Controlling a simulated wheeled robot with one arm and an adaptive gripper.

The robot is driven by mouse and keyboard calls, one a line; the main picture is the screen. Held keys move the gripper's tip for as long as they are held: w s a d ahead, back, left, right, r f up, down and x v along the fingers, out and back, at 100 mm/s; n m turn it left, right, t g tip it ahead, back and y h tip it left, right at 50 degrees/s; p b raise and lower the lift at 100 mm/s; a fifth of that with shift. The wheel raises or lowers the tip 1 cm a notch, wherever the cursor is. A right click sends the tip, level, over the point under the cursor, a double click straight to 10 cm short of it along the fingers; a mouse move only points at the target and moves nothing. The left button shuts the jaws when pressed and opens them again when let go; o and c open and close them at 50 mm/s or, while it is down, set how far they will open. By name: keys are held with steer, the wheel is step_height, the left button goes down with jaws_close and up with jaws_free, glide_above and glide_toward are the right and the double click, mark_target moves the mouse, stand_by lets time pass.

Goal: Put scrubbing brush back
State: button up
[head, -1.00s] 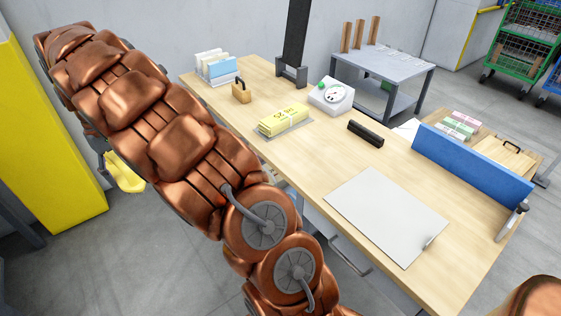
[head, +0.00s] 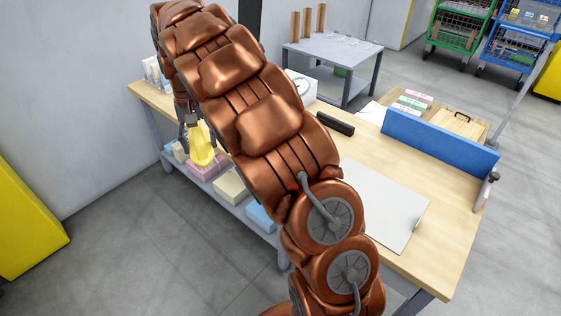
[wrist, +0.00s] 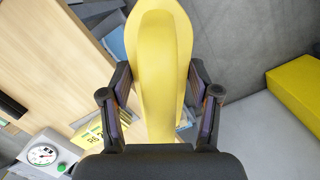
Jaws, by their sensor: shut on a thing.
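The yellow scrubbing brush (head: 203,152) is held by my gripper (head: 192,122), beside the near left edge of the workbench (head: 447,195) in the head view. In the picture it overlaps the packs on the lower shelf; I cannot tell the gap. In the wrist view the brush (wrist: 165,60) fills the middle, between the two dark fingers of my gripper (wrist: 159,75). Its bristles are not visible. My arm hides much of the workbench top in the head view.
The bench's lower shelf (head: 240,208) holds pink, cream and blue packs. A blue panel (head: 440,143) and a grey sheet (head: 385,205) are on the bench's right part. A dial scale (wrist: 45,155) and a yellow bundle (wrist: 88,137) show in the wrist view. Open floor lies at front left.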

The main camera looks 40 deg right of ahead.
steer(key=s+d+f+m+t, duration=0.1)
steer(key=s+d+f+m, duration=0.3)
steer(key=m, duration=0.6)
steer(key=s+d+f+m+t+b, duration=0.15)
steer(key=s+d+m, duration=0.3)
steer(key=m, duration=0.55)
steer(key=s+d+f+m, duration=0.3)
steer(key=s+d+m, duration=0.15)
steer(key=m, duration=0.55)
steer(key=w+d, duration=0.3)
steer(key=w, duration=0.1)
steer(key=w+d+f, duration=0.1)
steer(key=w+d, duration=0.5)
steer(key=w, duration=0.1)
steer(key=shift+w+f+b, duration=0.3)
steer(key=shift+w+f, duration=0.05)
steer(key=shift+f, duration=1.75)
steer(key=o, duration=1.1)
steer(key=shift+f, duration=0.15)
